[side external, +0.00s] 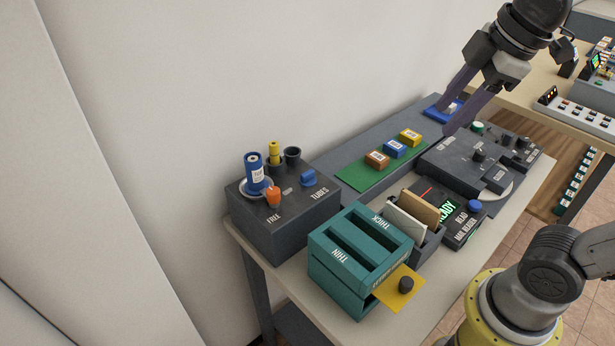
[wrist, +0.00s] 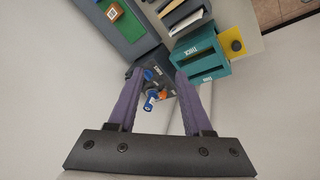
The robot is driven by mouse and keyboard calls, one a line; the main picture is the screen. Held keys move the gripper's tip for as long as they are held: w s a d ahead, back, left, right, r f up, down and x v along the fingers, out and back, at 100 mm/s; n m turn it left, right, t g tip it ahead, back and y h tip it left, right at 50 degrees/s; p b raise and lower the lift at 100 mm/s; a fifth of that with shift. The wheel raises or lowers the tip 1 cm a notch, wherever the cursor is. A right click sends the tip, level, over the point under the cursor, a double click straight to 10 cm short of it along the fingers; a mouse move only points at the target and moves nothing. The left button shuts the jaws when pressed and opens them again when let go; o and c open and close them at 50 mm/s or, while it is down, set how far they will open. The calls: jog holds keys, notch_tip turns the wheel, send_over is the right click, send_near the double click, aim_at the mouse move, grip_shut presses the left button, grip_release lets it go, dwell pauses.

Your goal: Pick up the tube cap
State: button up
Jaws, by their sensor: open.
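A dark box marked TUBES (side external: 285,217) stands at the left end of the table. On it are a blue labelled tube (side external: 255,174), a yellow tube (side external: 275,153), an orange piece (side external: 273,196) and a small blue piece (side external: 308,177). I cannot tell for sure which piece is the tube cap. My gripper (side external: 445,118) is open and empty, high at the upper right, well away from the box. In the wrist view, my gripper's purple fingers (wrist: 159,70) are spread, and the blue tube (wrist: 150,103) and orange piece (wrist: 148,75) appear between them, farther off.
A teal slotted box (side external: 345,283) with a yellow plate (side external: 400,290) stands at the front. Upright envelopes (side external: 408,220), a mail reader (side external: 465,225) and a green mat (side external: 368,174) with several small boxes lie to the right. A wall runs behind. Air above the TUBES box is clear.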

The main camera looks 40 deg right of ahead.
jog(key=w+a+r+n+g, duration=0.2)
jog(key=w+n, duration=0.3)
jog(key=w, duration=0.5)
jog(key=n+g, duration=0.2)
jog(key=n, duration=0.1)
send_over(308, 172)
notch_tip(308, 172, down, 17)
jog(key=shift+s+r, duration=0.15)
jog(key=shift+f, duration=2.95)
grip_shut()
